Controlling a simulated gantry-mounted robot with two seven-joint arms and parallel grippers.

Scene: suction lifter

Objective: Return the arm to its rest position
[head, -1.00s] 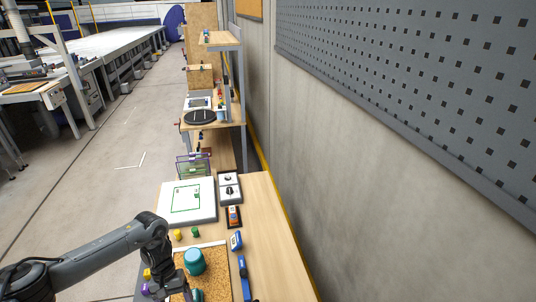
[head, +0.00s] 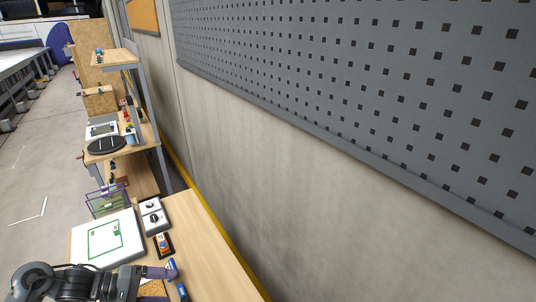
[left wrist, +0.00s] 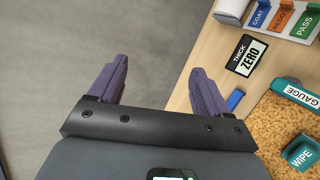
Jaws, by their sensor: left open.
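My left arm shows at the bottom left of the head view, with its gripper (head: 155,284) over the near end of the wooden bench. In the left wrist view the gripper (left wrist: 159,66) has its two purple fingers wide apart with nothing between them. Grey floor lies behind the left finger, and the bench edge runs behind the right one. My right gripper is not in view.
The bench (head: 205,245) holds a white board with a green outline (head: 104,240) and a knob box (head: 152,216). The wrist view shows a THICK ZERO block (left wrist: 246,55), a teal GAUGE piece (left wrist: 298,94), a teal WIPE piece (left wrist: 301,152) and cork (left wrist: 268,118). A wall stands right.

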